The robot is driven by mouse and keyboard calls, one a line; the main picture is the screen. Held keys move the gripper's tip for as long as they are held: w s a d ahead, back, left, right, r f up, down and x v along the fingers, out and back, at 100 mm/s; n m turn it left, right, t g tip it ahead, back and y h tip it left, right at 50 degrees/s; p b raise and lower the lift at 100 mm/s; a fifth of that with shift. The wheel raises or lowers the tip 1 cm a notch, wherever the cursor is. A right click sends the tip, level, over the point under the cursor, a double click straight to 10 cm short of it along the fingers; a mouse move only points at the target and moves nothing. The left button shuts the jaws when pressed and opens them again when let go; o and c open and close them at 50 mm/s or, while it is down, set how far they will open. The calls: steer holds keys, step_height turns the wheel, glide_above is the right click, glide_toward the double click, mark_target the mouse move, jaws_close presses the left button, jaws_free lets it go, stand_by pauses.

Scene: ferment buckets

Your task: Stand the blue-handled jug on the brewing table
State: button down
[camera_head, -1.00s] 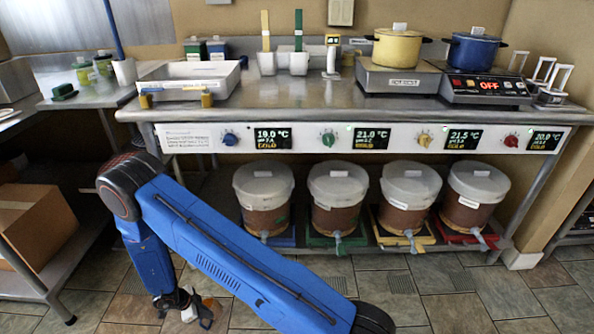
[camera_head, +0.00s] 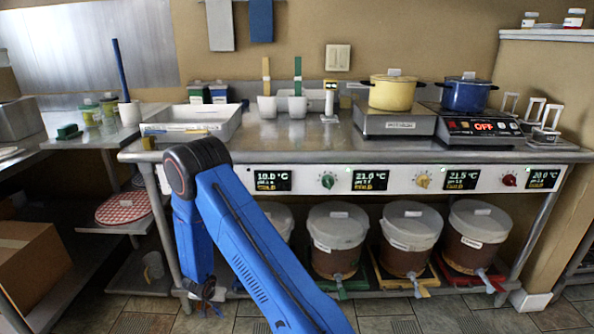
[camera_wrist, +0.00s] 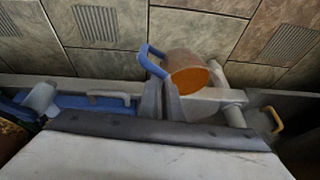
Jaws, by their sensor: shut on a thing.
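The blue-handled jug (camera_wrist: 187,72) shows in the wrist view, with an amber-brown body and a blue loop handle (camera_wrist: 150,60). My gripper (camera_wrist: 165,88) is shut on this handle, and the jug hangs out beyond the fingers over the tiled floor. In the head view my gripper (camera_head: 207,292) is low, below the tabletop and in front of the lower shelf's left part; the jug cannot be made out clearly there. The brewing table (camera_head: 300,146) is a long steel bench with a panel of displays and knobs on its front.
A white tray (camera_head: 222,127), white cups (camera_head: 267,106), a yellow pot (camera_head: 391,94) and a blue pot (camera_head: 466,96) on heaters stand on the table. The front middle of the top is clear. Lidded buckets (camera_head: 337,238) stand below. A carton (camera_head: 33,262) is at lower left.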

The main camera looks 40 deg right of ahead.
steer(key=s+d+r+n+y, duration=0.3)
steer(key=d+r+n, duration=0.3)
steer(key=d+n, duration=0.1)
steer(key=shift+d+n+t, duration=0.3)
steer(key=shift+d+n, duration=0.1)
steer(key=shift+d, duration=0.05)
stand_by(0.5)
